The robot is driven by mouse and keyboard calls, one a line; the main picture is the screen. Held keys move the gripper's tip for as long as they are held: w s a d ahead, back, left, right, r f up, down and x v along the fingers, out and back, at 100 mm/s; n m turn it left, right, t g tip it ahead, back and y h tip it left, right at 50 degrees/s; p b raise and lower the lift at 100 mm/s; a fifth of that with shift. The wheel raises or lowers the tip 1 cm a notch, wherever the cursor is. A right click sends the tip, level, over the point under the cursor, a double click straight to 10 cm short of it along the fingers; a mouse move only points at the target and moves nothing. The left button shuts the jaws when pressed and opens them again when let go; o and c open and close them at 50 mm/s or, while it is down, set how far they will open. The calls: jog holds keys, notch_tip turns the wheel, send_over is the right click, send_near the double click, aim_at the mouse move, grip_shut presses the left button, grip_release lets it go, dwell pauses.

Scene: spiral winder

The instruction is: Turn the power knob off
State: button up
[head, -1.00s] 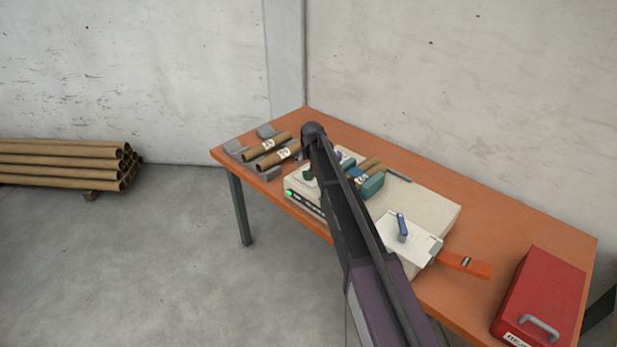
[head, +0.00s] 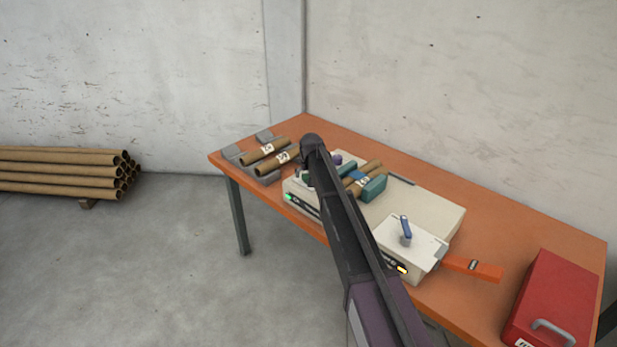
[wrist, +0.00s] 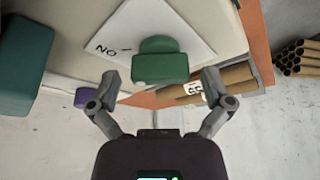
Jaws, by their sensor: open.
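The power knob (wrist: 160,66) is green and stands on a white plate (wrist: 185,30) in the wrist view. My gripper (wrist: 162,82) is open, with one finger on either side of the knob and visible gaps between. I cannot tell which setting the knob is at. In the head view the beige winder (head: 432,208) sits on the orange table, and my arm hides most of the knob's area.
Cardboard tubes (head: 264,151) lie on grey cradles at the table's left end. A teal block (head: 373,188), a blue lever (head: 406,231), an orange handle (head: 474,268) and a red box (head: 556,298) stand right of my arm. More tubes (head: 60,172) are stacked on the floor.

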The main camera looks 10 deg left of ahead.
jog(key=c, duration=1.1)
jog(key=shift+o, duration=0.2)
jog(key=shift+n, duration=0.5)
jog(key=n+y, duration=0.1)
jog(key=n, duration=0.1)
jog(key=shift+d+n, duration=0.1)
jog(key=shift+n, duration=0.2)
jog(key=n, duration=0.2)
jog(key=n+g+y, duration=0.1)
jog(key=n, duration=0.1)
jog(key=shift+w+g, duration=0.1)
jog(key=shift+g, duration=0.2)
jog(key=n, duration=0.2)
jog(key=n+g+y, duration=0.1)
jog(key=n, duration=0.1)
jog(key=shift+w+n+g, duration=0.1)
jog(key=shift+n+g, duration=0.2)
jog(key=shift+n, duration=0.1)
jog(key=n+g, duration=0.1)
jog(key=n, duration=0.2)
jog(key=shift+d+n, duration=0.1)
jog(key=shift+n, duration=0.2)
